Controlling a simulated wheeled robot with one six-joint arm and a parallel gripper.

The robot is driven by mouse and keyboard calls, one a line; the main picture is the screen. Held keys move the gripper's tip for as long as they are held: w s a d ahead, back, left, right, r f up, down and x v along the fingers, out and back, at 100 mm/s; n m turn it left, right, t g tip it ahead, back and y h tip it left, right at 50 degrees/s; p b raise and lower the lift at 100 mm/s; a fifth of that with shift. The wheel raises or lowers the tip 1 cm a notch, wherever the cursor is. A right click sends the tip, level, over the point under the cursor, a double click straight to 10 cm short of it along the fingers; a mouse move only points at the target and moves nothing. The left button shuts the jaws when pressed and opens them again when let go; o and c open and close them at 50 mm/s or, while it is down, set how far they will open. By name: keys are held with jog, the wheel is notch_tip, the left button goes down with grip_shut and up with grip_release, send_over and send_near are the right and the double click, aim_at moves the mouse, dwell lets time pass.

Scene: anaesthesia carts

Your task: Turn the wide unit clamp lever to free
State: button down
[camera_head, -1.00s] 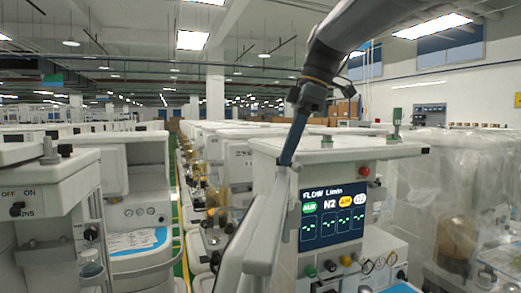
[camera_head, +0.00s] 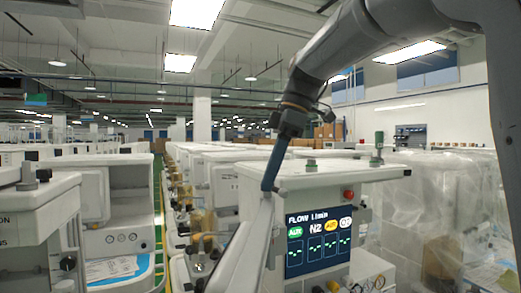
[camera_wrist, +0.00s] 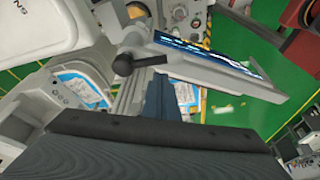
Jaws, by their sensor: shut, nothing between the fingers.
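The wide unit (camera_head: 330,178) stands right of centre in the head view, with a pale flat top and a lit flow display (camera_head: 318,240). My gripper (camera_head: 268,188) points down at its left front corner, by a pale upright panel (camera_head: 245,245). In the wrist view a black lever with a ball end (camera_wrist: 124,65) sticks out beside the tilted display (camera_wrist: 205,50). My gripper (camera_wrist: 156,88) shows below it as a narrow dark blue shape, shut and empty. I cannot tell whether it touches the lever. The lever cannot be made out in the head view.
Another pale cart (camera_head: 35,225) with knobs stands at the left. A row of carts runs back along the aisle (camera_head: 158,200). Plastic-wrapped units (camera_head: 450,200) stand at the right. Green floor (camera_wrist: 235,110) shows below in the wrist view.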

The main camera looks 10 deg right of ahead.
notch_tip(320, 180, up, 10)
jog(key=b, duration=0.1)
jog(key=shift+d+b, duration=0.3)
jog(key=shift+b, duration=0.1)
